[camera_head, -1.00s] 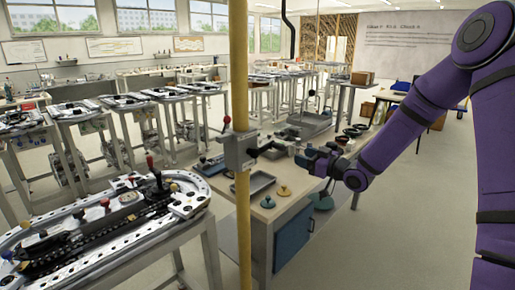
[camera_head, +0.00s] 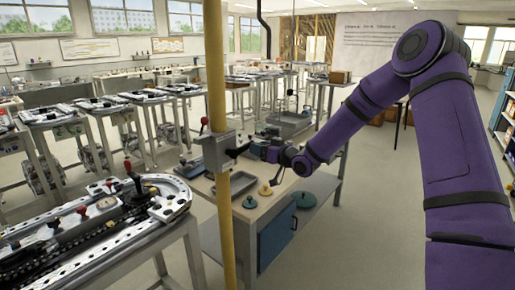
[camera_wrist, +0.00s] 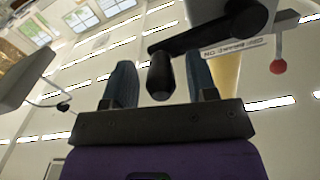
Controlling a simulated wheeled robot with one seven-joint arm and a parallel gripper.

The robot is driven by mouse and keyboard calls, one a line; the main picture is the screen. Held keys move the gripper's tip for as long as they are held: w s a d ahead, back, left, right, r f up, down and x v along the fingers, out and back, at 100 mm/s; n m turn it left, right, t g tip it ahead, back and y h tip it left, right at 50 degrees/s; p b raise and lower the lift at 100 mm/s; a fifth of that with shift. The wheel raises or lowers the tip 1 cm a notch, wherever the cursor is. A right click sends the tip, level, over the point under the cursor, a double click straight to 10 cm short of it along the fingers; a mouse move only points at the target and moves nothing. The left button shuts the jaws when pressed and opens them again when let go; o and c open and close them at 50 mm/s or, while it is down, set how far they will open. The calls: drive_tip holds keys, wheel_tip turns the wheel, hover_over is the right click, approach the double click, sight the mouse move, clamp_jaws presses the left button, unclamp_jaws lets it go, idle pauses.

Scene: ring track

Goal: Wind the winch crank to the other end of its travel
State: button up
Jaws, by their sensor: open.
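The winch is a grey box (camera_head: 217,151) on a yellow post (camera_head: 215,75), with a red-knobbed lever (camera_head: 204,121) at its upper left. In the wrist view, the dark crank arm (camera_wrist: 215,32) crosses the upper right and its black cylindrical handle (camera_wrist: 160,80) hangs from it. My gripper (camera_wrist: 161,62) is open, with one blue-grey finger on each side of the handle. A gap shows between the handle and each finger. In the head view my gripper (camera_head: 257,149) is just right of the winch box, small and partly hidden. The red knob (camera_wrist: 278,66) also shows in the wrist view.
A workbench (camera_head: 245,212) with trays and small knobbed items stands below and behind my gripper. A track table (camera_head: 90,230) fills the lower left, and several more stand behind it. Open floor (camera_head: 370,220) lies to the right of the bench.

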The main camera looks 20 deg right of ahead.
drive_tip(key=shift+w+a, duration=0.4)
drive_tip(key=shift+w, duration=0.1)
clamp_jaws()
drive_tip(key=shift+r, duration=0.1)
